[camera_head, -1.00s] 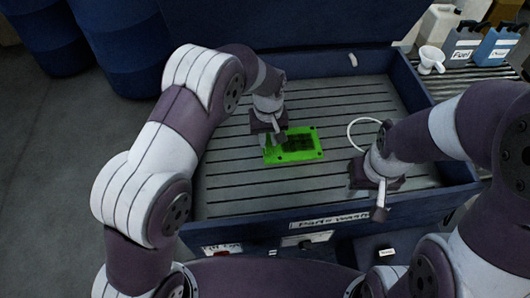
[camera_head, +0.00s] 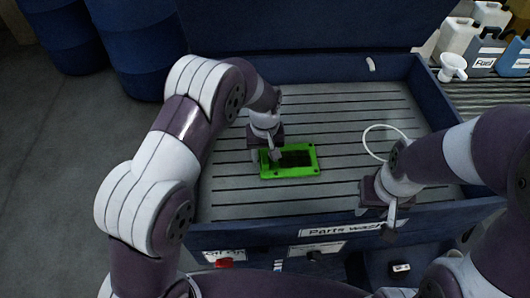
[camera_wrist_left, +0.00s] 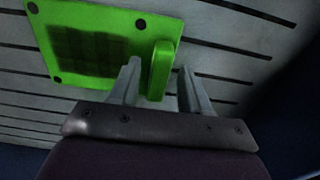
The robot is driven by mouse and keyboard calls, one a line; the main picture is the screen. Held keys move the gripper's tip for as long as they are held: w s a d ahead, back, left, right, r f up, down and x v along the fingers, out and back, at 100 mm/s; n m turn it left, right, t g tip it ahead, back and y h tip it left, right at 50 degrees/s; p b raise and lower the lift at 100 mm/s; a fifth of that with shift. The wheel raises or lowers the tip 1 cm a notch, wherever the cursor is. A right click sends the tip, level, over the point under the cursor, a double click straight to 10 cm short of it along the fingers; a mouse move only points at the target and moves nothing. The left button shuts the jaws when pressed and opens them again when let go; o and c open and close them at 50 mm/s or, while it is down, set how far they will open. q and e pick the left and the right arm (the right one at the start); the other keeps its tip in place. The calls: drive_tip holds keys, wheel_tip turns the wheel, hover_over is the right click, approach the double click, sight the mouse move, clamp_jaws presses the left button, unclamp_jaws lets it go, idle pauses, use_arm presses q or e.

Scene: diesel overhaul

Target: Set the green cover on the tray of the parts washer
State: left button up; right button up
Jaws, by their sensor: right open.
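The green cover (camera_head: 311,164), a flat rectangle with a dark recessed panel and corner holes, lies on the slatted tray (camera_head: 330,200) of the parts washer. It also shows in the left wrist view (camera_wrist_left: 60,38), with a raised green tab at its edge. My left gripper (camera_head: 271,156) is over the cover's left end. In the left wrist view its two fingers (camera_wrist_left: 159,66) stand apart on either side of the tab, with a visible gap at the right finger. My right gripper (camera_head: 388,222) is open and empty above the washer's front right edge.
The blue washer wall (camera_head: 425,90) rims the tray, and a raised lid (camera_head: 300,25) stands behind. A white hose loop (camera_head: 368,140) rises at the right of the tray. Jugs and a white funnel (camera_head: 453,66) stand at the far right. Slats around the cover are clear.

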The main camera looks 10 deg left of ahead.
use_arm(q)
wheel_tip(320, 180, up, 12)
drive_tip(key=s+a+m, duration=0.1)
drive_tip(key=s+a, duration=0.5)
drive_tip(key=s, duration=0.3)
drive_tip(key=s+a+m+t, duration=0.1)
drive_tip(key=s+a, duration=0.4)
drive_tip(key=s, duration=0.4)
drive_tip(key=shift+s+a+f+p, duration=0.2)
drive_tip(key=shift+s+a+p, duration=0.2)
idle(0.4)
